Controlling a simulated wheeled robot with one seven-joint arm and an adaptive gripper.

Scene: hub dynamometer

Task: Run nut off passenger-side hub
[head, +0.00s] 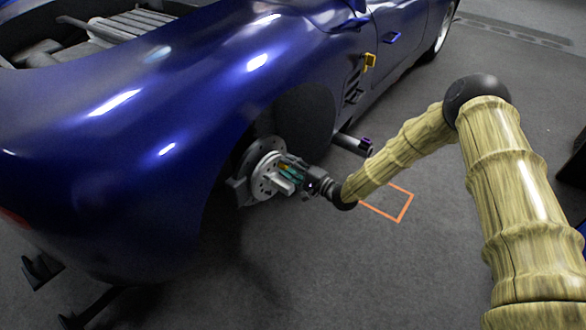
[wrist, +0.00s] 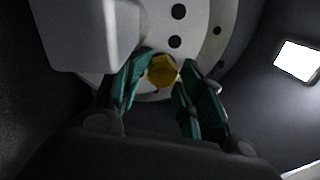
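The hub (head: 268,176) is a pale disc in the open wheel arch of a blue car. The disc (wrist: 198,18) fills the upper part of the wrist view and has dark round holes. A yellow hexagonal nut (wrist: 163,70) shows in front of its lower part. My gripper (head: 284,171) is at the hub. In the wrist view the teal fingers of my gripper (wrist: 166,68) stand on either side of the nut and appear closed against it. Whether the nut is still seated on a stud is hidden.
The blue bodywork (head: 190,100) curves above and left of the hub. A dark cylinder (head: 352,143) sticks out behind my wrist. A pale block (wrist: 95,35) is close on the left in the wrist view. An orange outline (head: 399,220) marks the floor, which is clear in front.

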